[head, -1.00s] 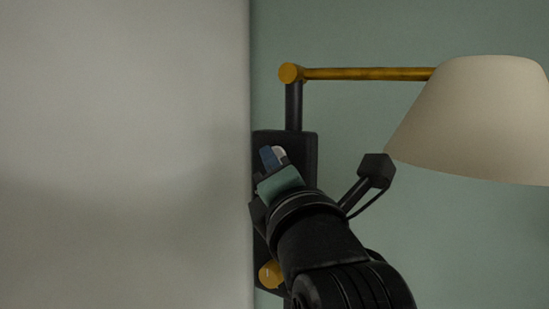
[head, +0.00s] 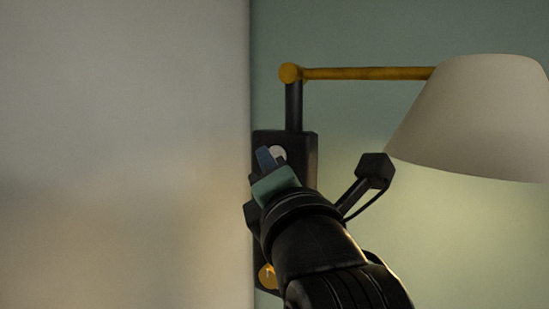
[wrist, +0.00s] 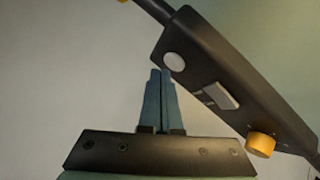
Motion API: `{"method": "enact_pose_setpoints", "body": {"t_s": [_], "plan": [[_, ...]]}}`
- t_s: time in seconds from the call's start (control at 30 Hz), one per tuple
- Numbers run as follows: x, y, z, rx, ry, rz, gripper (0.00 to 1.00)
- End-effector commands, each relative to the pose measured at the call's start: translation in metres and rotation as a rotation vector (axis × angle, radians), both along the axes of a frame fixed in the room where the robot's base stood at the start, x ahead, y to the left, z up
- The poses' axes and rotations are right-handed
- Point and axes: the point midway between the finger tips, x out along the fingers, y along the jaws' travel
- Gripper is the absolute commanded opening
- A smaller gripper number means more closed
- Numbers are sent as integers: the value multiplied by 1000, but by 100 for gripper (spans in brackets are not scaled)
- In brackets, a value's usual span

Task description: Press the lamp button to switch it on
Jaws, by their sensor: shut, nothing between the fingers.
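The wall lamp has a cream shade (head: 470,120) on a brass arm (head: 365,73) and a dark mounting plate (head: 304,145). A pale round button (head: 279,153) sits near the plate's top; it also shows in the wrist view (wrist: 174,62). Warm light falls on the walls below the shade, so the lamp looks lit. My gripper (head: 264,154) is shut and empty, its blue-green fingertips (wrist: 160,72) right beside the button. I cannot tell whether they touch it. My gripper hides the plate's middle in the head view.
A pale grey rocker or slot (wrist: 219,96) and an orange-yellow knob (wrist: 261,144) sit further along the plate. The knob shows low in the head view (head: 267,277). A pale wall or panel (head: 120,120) stands close on the left.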

Motion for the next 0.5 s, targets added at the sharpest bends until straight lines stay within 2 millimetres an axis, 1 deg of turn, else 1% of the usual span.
{"method": "enact_pose_setpoints", "body": {"t_s": [0.17, 0.5], "plan": [[-4, 3, 0, -2, -1, 1, 0], [-32, 24, 0, -1, -1, 2, 0]]}}
